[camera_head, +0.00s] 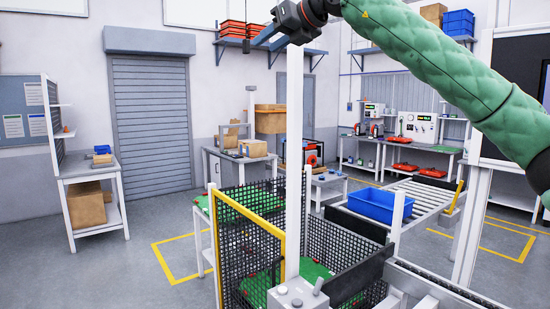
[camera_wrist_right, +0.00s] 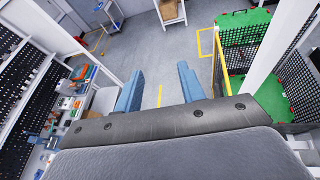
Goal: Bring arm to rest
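My right arm, in a green padded sleeve (camera_head: 440,55), comes in from the upper right of the head view and reaches across the top. Its gripper (camera_head: 267,37) is raised high at the top middle, in front of the wall shelf. In the right wrist view, the two blue fingers of this gripper (camera_wrist_right: 160,72) stand well apart with nothing between them, above open grey floor. My left arm and gripper are not in view.
A white post (camera_head: 294,170) rises close to the right gripper. Below are a black mesh fence with a yellow frame (camera_head: 285,255), a roller conveyor (camera_head: 425,196) and a blue crate (camera_head: 378,205). Floor is clear at left, before the roller shutter (camera_head: 151,125).

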